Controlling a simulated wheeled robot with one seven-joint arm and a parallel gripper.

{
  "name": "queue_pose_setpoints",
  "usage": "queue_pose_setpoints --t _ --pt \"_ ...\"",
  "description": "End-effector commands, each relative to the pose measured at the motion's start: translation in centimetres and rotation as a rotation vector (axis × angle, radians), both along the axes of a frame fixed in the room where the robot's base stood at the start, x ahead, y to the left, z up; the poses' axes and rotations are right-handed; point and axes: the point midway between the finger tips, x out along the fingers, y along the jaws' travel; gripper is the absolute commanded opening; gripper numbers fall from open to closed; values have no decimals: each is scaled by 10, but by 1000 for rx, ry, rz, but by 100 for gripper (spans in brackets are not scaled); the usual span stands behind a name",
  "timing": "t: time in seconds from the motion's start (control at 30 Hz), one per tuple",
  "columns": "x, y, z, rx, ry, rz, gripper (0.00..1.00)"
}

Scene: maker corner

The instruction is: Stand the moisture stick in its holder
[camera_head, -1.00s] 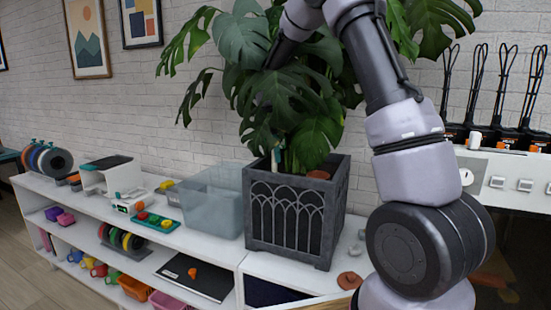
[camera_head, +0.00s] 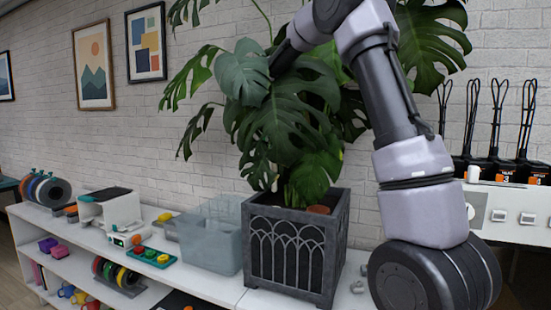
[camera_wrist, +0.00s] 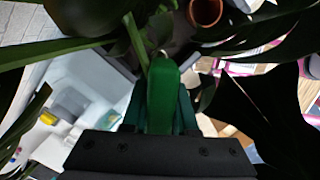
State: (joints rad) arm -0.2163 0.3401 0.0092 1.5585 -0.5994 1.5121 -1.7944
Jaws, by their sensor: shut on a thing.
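My gripper (camera_wrist: 163,85) is shut on a green handle-shaped thing (camera_wrist: 164,98) in the wrist view, which looks like the moisture stick. Its far end is not clearly visible among the leaves. In the head view my gripper is hidden behind the monstera leaves, above the planter. A terracotta-coloured round cup (camera_head: 318,209) stands inside the dark grey planter (camera_head: 285,282), at its right side. It also shows in the wrist view (camera_wrist: 206,12), ahead and right of the green thing. I cannot tell whether this cup is the holder.
Large monstera leaves (camera_head: 290,110) crowd around my arm and gripper. A clear bin (camera_head: 212,245) stands close left of the planter on the white shelf. Chargers with black antennas (camera_head: 505,165) stand at the right. The brick wall is close behind the plant.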

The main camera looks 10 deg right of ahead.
Motion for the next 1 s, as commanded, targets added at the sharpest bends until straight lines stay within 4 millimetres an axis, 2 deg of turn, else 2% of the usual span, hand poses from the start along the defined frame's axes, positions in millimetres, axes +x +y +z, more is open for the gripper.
queue_pose_setpoints --t 0.7,1.0 --pt "0 0 44 1 -1 0 0" --pt "0 0 51 1 0 0 0"
